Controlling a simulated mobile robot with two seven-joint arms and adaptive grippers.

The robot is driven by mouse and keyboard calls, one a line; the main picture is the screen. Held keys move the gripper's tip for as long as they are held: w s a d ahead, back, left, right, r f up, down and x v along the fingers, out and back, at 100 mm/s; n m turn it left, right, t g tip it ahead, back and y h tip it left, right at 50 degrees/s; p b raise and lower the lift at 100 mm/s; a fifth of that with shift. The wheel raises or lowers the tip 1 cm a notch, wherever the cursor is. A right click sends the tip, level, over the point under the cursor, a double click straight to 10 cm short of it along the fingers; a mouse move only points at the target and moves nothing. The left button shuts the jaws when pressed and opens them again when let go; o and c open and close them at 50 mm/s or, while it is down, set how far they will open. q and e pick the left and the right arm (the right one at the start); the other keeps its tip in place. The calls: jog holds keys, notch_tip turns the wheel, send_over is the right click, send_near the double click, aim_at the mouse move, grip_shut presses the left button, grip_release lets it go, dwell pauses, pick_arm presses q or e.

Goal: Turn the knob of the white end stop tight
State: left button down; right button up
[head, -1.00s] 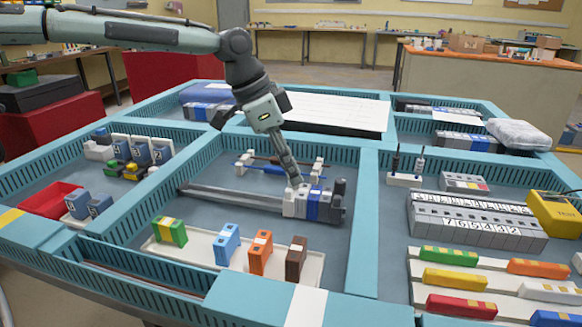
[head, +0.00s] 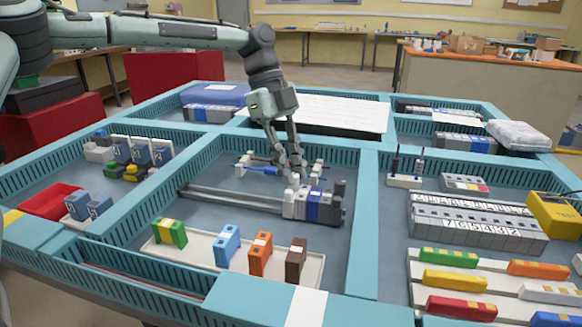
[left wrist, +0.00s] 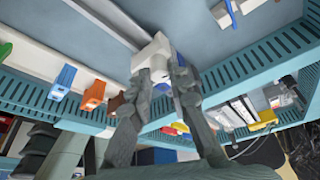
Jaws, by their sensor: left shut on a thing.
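The white end stop (head: 290,204) sits on the grey rail (head: 232,198), at the left end of a row of grey, white and blue blocks (head: 314,206). Its small knob (head: 294,181) is on top, mostly hidden by the fingers. My left gripper (head: 292,175) reaches down from above and is shut on the knob. In the left wrist view the end stop (left wrist: 150,52) shows between the two fingers of the gripper (left wrist: 162,80). My right gripper is in no view.
A dark upright end piece (head: 338,192) closes the row's right end. A screwdriver with a blue handle (head: 258,170) lies on a stand behind the rail. A white tray (head: 195,257) with colored blocks is in front. Blue slotted walls (head: 362,210) border this compartment.

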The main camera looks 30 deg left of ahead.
pick_arm(q)
jog(key=m+g, duration=0.1)
jog(key=m, duration=0.2)
jog(key=shift+w+d+m+y, duration=0.1)
jog(key=shift+m+y, duration=0.3)
jog(key=m+g+y, duration=0.1)
jog(key=m, duration=0.2)
jog(key=shift+w+m, duration=0.1)
jog(key=shift+m, duration=0.2)
jog(key=m+g+y, duration=0.1)
jog(key=m, duration=0.2)
jog(key=shift+d+m, duration=0.15)
jog(key=shift+m, duration=0.15)
jog(key=shift+m+y, duration=0.7)
jog(key=shift+m, duration=1)
jog(key=c, duration=1.4)
grip_release()
